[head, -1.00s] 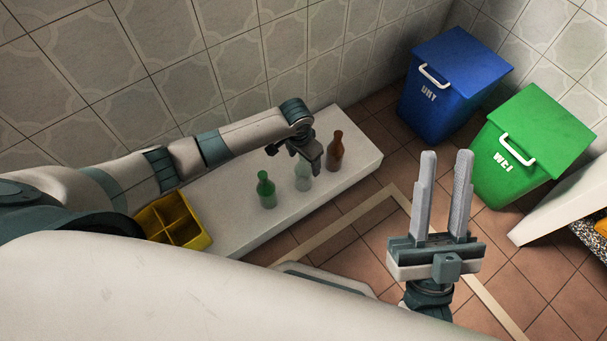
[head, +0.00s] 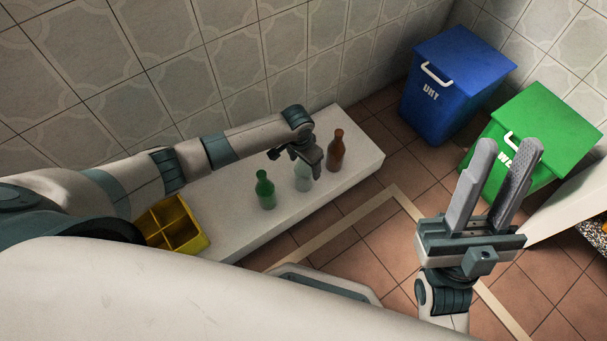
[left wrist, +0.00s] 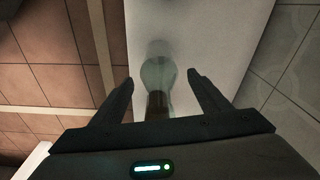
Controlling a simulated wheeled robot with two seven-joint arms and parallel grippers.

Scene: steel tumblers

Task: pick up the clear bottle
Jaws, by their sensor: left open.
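The clear bottle (head: 303,178) stands upright on the white bench (head: 235,215) between a green bottle (head: 265,190) and a brown bottle (head: 336,150). My left gripper (head: 294,157) is open at the clear bottle's upper part, which it partly hides in the head view. In the left wrist view, the clear bottle (left wrist: 158,74) shows between the two fingers of my left gripper (left wrist: 160,78), with a gap to each finger. A brown shape, likely the brown bottle (left wrist: 157,103), shows behind it. My right gripper (head: 500,150) is open and empty, away from the bench with its fingers apart.
A yellow divided crate (head: 205,240) is at the bench's near left end. A blue bin (head: 440,115) and a green bin (head: 550,125) stand on the tiled floor to the right. The tiled wall (head: 240,60) runs behind the bench.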

